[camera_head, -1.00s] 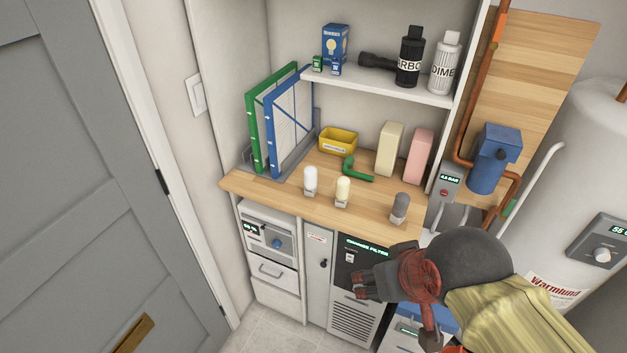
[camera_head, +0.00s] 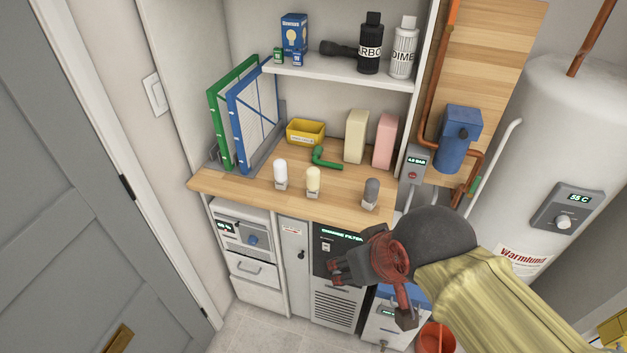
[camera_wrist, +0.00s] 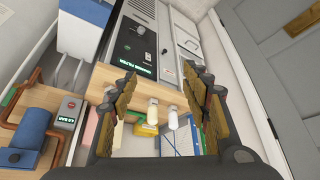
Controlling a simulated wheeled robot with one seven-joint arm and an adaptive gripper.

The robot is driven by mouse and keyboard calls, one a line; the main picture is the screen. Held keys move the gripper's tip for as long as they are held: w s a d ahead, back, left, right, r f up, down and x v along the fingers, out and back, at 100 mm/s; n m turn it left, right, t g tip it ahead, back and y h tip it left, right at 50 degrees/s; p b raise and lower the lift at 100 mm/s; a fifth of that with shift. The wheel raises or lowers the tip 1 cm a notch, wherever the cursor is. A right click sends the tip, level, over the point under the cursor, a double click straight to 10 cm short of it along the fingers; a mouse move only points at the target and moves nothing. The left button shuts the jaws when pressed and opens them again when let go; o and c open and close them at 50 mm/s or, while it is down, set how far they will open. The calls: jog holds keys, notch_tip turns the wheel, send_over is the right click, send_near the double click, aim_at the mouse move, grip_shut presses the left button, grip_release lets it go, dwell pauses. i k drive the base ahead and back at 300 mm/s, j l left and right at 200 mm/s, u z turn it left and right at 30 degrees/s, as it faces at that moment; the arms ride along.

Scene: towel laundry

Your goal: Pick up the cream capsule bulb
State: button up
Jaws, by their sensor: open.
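The cream capsule bulb (camera_head: 313,180) stands upright in a small base near the front edge of the wooden counter (camera_head: 250,190). It stands between a white bulb (camera_head: 280,172) and a grey bulb (camera_head: 371,191). My gripper (camera_head: 337,271) is open and empty, in front of the counter and lower in the picture than the cream bulb, apart from it. In the wrist view, which is upside down, the cream bulb (camera_wrist: 152,114) and the white bulb (camera_wrist: 173,119) appear between the two spread fingers. I cannot make out the grey bulb there.
Blue and green framed filters (camera_head: 254,120) stand at left. A shelf (camera_head: 340,79) hangs above. Cabinets fill the space below.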

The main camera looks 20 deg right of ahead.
aim_at(312, 174)
jog(key=z, duration=2.6)
jog(key=u, duration=0.5)
jog(key=j+u, duration=0.1)
jog(key=u, duration=0.85)
jog(key=j+u, duration=0.1)
jog(key=u, duration=0.85)
jog(key=j+z, duration=0.25)
jog(key=z, duration=0.25)
jog(key=k+j+z, duration=0.15)
jog(key=z, duration=0.3)
jog(key=k+j+z, duration=0.15)
jog(key=z, duration=0.35)
